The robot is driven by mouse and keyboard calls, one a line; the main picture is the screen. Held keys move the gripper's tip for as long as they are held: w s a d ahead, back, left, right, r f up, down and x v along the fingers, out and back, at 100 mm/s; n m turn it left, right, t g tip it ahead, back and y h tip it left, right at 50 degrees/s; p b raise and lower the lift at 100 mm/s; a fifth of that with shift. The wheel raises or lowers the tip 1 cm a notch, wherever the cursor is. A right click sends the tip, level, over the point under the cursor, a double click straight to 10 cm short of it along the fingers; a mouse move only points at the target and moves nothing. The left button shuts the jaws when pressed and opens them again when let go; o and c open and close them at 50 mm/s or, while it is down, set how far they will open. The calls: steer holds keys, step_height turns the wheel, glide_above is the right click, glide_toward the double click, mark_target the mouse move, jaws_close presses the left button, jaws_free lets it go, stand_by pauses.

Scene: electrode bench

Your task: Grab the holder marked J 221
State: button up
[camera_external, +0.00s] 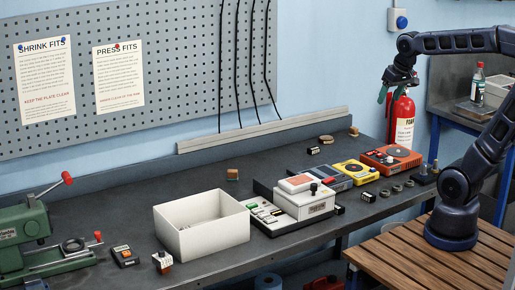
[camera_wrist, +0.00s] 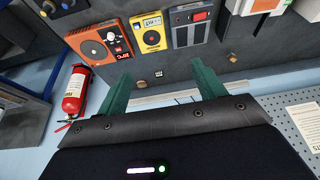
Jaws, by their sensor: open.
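Several small dark blocks with white labels stand on the bench, and no marking on them is legible, so I cannot tell which is J 221. One labelled block (camera_external: 313,150) lies near the back, behind the grey device; a small labelled block (camera_wrist: 158,73) also shows between my fingers in the wrist view. Another labelled block (camera_external: 367,197) is at the front edge, right of the white box-shaped device. A red-brown block with a white top (camera_external: 163,262) stands at the front left. My gripper (camera_external: 390,93) is open and empty, high above the bench's right end, its green fingers (camera_wrist: 161,70) apart.
An orange device (camera_external: 391,158), a yellow device (camera_external: 356,172) and a white open box (camera_external: 202,240) stand on the bench. A fire extinguisher (camera_external: 401,120) hangs behind my gripper. The back middle of the bench is mostly clear.

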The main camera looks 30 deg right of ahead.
steer(key=w+a, duration=0.6)
steer(key=a, duration=0.4)
steer(key=w+a+r+n, duration=0.1)
steer(key=w+a, duration=0.5)
steer(key=a, duration=0.3)
steer(key=w+a, duration=0.6)
steer(key=a, duration=0.4)
steer(key=s+a+f+n, duration=0.1)
steer(key=a+f, duration=0.2)
steer(key=a, duration=0.9)
steer(key=s+a+f, duration=0.1)
steer(key=a+f, duration=0.3)
steer(key=a, duration=0.9)
steer(key=n+y, duration=0.1)
steer(key=n, duration=0.1)
glide_toward(162, 250)
steer(key=x, duration=0.5)
steer(key=shift+w+d+f, duration=0.2)
steer(key=shift+w+d, duration=0.05)
steer(key=shift+w, duration=0.15)
steer(key=shift+s+a+x, duration=0.1)
steer(key=shift+s+x, duration=0.05)
steer(key=shift+x, duration=1.1)
steer(key=shift+s+a+x, duration=0.15)
steer(key=shift+x, duration=1.1)
steer(key=c, duration=1.5)
